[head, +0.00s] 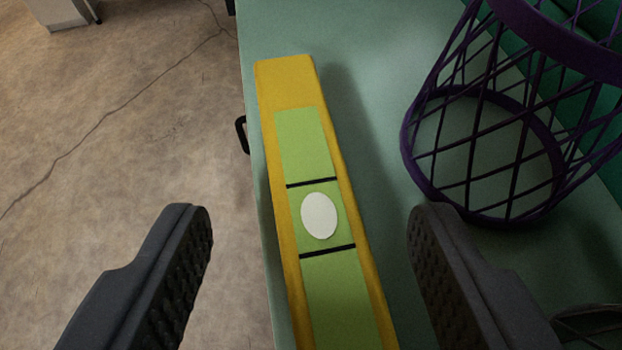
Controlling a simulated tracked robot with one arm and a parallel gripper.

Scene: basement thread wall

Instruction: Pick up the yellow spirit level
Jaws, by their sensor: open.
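The yellow spirit level (284,82) lies lengthwise along the left edge of a green surface. It has a green strip with two black lines and a white oval on its upper face. Its near end runs out of the bottom of the view. My gripper (310,225) is open and empty, with one dark finger on each side of the level. The left finger appears over the floor beyond the edge, the right finger over the green surface. Neither finger appears to touch the level. I cannot tell the exact height of the fingers above it.
A purple wire basket (408,150) stands on the green surface (375,50) to the right, close to my right finger. A dark wire object (590,318) shows partly at the lower right. A black handle (241,135) sticks out at the left edge. Cracked brown floor (120,130) lies left.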

